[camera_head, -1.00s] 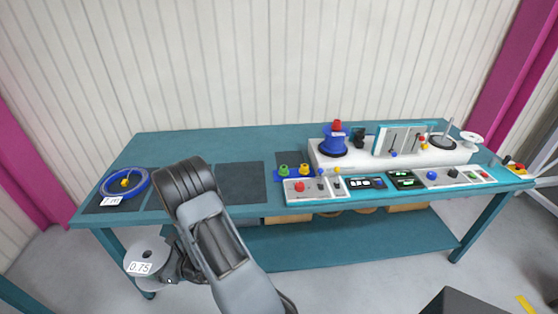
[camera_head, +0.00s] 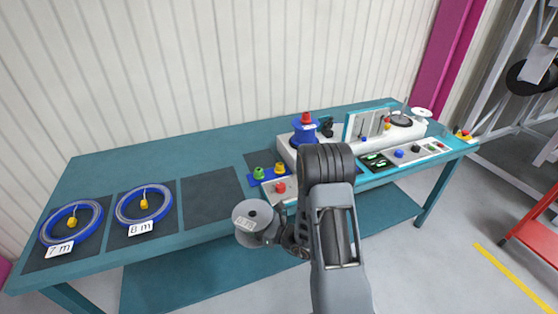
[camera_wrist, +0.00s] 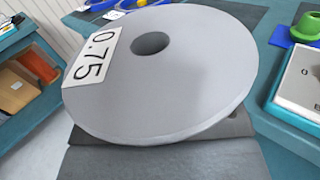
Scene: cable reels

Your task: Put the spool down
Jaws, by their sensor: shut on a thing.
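The spool (camera_head: 254,221) is a grey reel with a round centre hole and a white label. In the wrist view the spool (camera_wrist: 205,75) fills the middle, tilted, and its label reads 0.75. My gripper (camera_head: 277,234) is shut on the spool and holds it by the table's front edge, left of my forearm. In the wrist view a dark grey part of my gripper (camera_wrist: 160,155) shows below the spool; the grip itself is hidden. The teal table (camera_head: 130,170) has an empty dark mat (camera_head: 212,194) behind and left of the spool.
Two blue cable rings (camera_head: 72,222) with labels 7 m and 8 m lie on mats at the left. A lower shelf (camera_head: 170,270) runs beneath.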

